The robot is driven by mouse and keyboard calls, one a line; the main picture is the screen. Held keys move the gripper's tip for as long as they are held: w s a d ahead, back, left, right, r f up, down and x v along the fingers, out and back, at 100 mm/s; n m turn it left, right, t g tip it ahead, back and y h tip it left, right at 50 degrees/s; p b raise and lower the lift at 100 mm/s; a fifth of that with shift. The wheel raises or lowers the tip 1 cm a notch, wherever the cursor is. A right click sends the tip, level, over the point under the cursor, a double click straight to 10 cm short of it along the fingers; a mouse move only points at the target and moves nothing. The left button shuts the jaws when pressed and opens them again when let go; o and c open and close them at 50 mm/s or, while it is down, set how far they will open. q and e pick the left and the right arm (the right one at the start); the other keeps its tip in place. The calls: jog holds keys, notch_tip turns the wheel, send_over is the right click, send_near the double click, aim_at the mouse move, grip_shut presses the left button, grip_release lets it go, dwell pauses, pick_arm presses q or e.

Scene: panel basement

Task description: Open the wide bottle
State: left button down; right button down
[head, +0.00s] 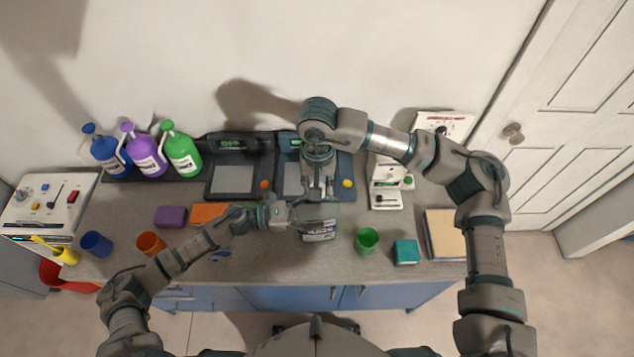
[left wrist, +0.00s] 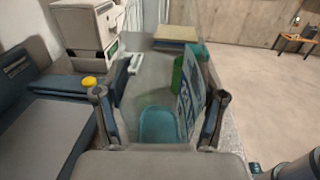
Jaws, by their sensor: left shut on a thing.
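The wide bottle (head: 319,236) stands at the middle of the counter, with a white and blue label facing its front. My left gripper (head: 303,219) reaches it from the left and is shut on it. In the left wrist view the see-through bottle (left wrist: 190,102), with its label to the right and a teal patch low down, is between the fingers of my left gripper (left wrist: 160,115). My right gripper (head: 320,196) points down directly over the bottle's top. The lid is hidden beneath it, and whether its fingers touch the lid cannot be told.
Two dark scale-like devices (head: 232,178) stand behind. A green cup (head: 367,240), a teal block (head: 406,252) and a book (head: 444,234) are to the right. Purple (head: 171,216) and orange (head: 208,213) blocks lie left. Pump bottles (head: 146,155) line the back left.

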pick_arm(q)
jog(key=shift+s+d+g, duration=0.25)
jog(key=shift+s+g, duration=0.05)
jog(key=shift+s, duration=0.05)
pick_arm(e)
jog(key=n, duration=0.4)
jog(key=shift+w+a+n, duration=0.1)
jog(key=shift+a+n, duration=0.05)
jog(key=shift+n, duration=0.15)
pick_arm(q)
jog(key=shift+w, duration=0.1)
pick_arm(e)
jog(key=shift+r, duration=0.15)
pick_arm(q)
jog(key=shift+a, duration=0.1)
pick_arm(e)
jog(key=shift+s, duration=0.2)
pick_arm(q)
jog(key=shift+w, duration=0.1)
pick_arm(e)
jog(key=shift+r, duration=0.2)
pick_arm(q)
jog(key=shift+w+a, duration=0.1)
pick_arm(e)
jog(key=shift+r, duration=0.9)
jog(key=shift+r, duration=2)
pick_arm(q)
grip_release()
jog(key=shift+a, duration=0.1)
